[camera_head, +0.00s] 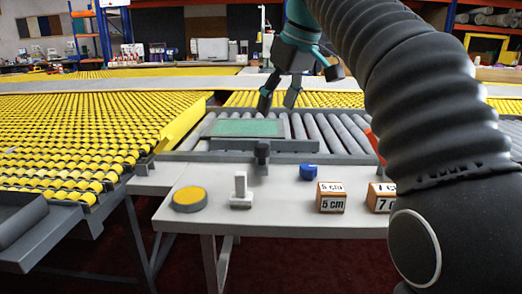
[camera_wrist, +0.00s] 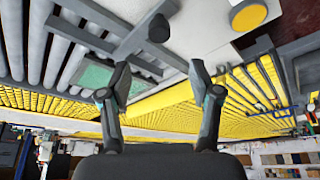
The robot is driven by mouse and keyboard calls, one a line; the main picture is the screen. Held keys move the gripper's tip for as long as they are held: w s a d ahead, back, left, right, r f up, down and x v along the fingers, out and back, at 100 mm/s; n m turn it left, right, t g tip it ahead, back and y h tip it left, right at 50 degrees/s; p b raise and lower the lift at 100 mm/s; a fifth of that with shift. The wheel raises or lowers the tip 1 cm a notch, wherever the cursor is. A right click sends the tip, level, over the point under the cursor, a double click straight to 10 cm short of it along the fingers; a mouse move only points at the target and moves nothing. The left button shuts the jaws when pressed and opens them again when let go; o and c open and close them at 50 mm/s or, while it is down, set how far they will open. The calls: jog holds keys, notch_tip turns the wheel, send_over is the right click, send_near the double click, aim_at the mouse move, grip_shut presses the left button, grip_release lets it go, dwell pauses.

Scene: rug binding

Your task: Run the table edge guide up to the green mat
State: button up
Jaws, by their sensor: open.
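The green mat (camera_head: 245,128) lies flat on the grey rollers, and it also shows in the wrist view (camera_wrist: 95,76). The table edge guide (camera_head: 298,145) is a dark grey bar just in front of the mat, roughly along its near edge. In the wrist view the guide (camera_wrist: 88,38) runs beside the mat; I cannot tell whether they touch. A dark upright knob (camera_head: 262,152) stands at the guide's near side. My gripper (camera_head: 278,104) is open and empty above the rollers behind the mat. Its two fingers (camera_wrist: 160,92) are spread apart in the wrist view.
A white table in front holds a yellow-topped disc (camera_head: 189,198), a white post (camera_head: 241,190), a small blue piece (camera_head: 309,172), and boxes marked 5 cm (camera_head: 332,198) and 7 (camera_head: 380,198). Yellow roller beds (camera_head: 80,130) spread at left and behind. My arm hides the right side.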

aim_at(263, 146)
jog(key=b+x, duration=0.3)
jog(key=x, duration=1)
jog(key=shift+f+b, duration=0.1)
jog(key=shift+b, duration=0.2)
jog(key=shift+w, duration=0.1)
grip_shut()
